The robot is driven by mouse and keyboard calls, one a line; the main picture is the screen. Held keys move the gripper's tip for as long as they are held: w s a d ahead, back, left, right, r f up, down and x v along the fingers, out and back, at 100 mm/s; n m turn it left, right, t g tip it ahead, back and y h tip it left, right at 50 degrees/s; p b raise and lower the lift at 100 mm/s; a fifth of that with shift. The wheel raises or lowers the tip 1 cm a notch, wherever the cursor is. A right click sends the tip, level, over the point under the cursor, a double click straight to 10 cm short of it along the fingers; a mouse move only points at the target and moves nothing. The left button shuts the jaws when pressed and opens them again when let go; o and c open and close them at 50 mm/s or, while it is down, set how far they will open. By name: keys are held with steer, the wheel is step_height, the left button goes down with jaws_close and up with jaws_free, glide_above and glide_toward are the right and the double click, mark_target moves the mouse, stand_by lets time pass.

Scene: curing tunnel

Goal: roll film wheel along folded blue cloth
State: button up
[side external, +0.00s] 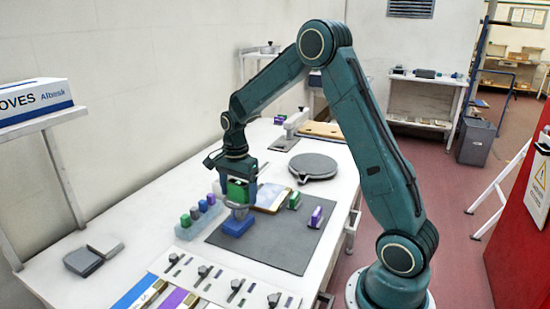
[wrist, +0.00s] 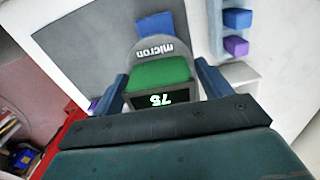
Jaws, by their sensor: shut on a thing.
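My gripper (side external: 241,184) points down over the dark grey mat (side external: 285,245) and is shut on the film wheel. In the wrist view its two blue-grey fingers (wrist: 162,72) stand on either side of the wheel's green block (wrist: 160,73). The film wheel (side external: 240,205) has a grey rounded body marked "micron" and a small display reading "75". The folded blue cloth (side external: 237,226) lies on the mat right under the wheel; in the wrist view the cloth (wrist: 155,24) shows just beyond it. Whether wheel and cloth touch is not clear.
A rack (side external: 187,231) with several coloured blocks stands left of the mat. A green block (side external: 294,200) and a purple block (side external: 316,216) stand at its right. A round grey disc (side external: 313,166) is behind. A panel with several levers (side external: 236,286) is in front.

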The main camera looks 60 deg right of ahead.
mark_target(230, 207)
steer(key=shift+a, duration=0.5)
steer(key=shift+w+a, duration=0.1)
steer(key=shift+a, duration=0.45)
steer(key=shift+w+a, duration=0.1)
steer(key=shift+a, duration=0.6)
stand_by(0.4)
steer(key=shift+a, duration=0.3)
stand_by(0.5)
steer(key=shift+r, duration=1)
